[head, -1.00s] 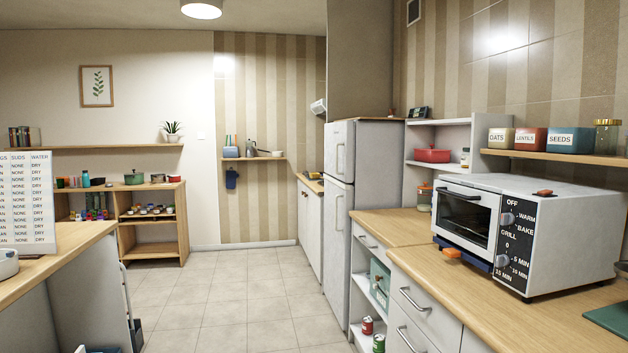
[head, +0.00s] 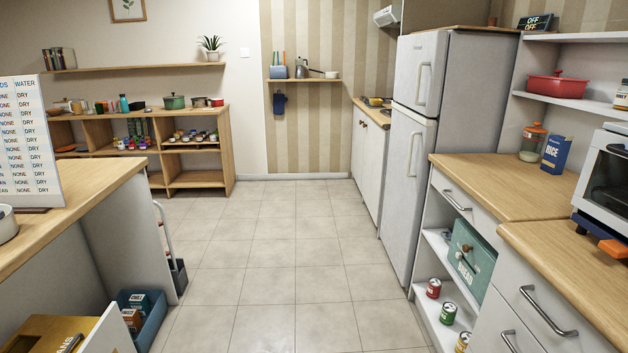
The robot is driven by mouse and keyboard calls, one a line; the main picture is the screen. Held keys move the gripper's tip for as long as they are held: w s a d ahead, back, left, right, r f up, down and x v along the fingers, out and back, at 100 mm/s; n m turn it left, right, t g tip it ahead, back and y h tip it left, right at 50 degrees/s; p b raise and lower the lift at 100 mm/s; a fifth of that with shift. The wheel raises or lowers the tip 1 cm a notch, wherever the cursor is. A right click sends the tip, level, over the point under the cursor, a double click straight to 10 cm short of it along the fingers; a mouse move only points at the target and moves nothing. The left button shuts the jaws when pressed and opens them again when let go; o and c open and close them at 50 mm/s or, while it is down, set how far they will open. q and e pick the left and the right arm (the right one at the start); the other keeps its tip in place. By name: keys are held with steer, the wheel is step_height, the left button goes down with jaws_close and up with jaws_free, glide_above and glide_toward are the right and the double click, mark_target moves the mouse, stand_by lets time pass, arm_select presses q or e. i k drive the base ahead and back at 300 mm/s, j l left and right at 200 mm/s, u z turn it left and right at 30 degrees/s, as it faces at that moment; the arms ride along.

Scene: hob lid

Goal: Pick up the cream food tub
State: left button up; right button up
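I cannot make out a cream food tub in the head view now. The wall shelf at the right that bore a cream tub marked OATS a second ago is out of frame. Neither of my grippers shows in the head view.
Clear tiled floor (head: 268,262) runs ahead between the left counter (head: 75,205) and the right worktop (head: 500,185). A fridge (head: 420,150) stands beyond the worktop. A toaster oven (head: 608,180) is cut off at right.

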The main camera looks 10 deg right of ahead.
mark_target(376, 103)
steer(key=i, duration=2.45)
steer(key=i+j+z, duration=0.1)
steer(key=i+z, duration=0.35)
steer(key=i+j+z, duration=0.4)
steer(key=i, duration=0.25)
steer(key=i+j+z, duration=0.45)
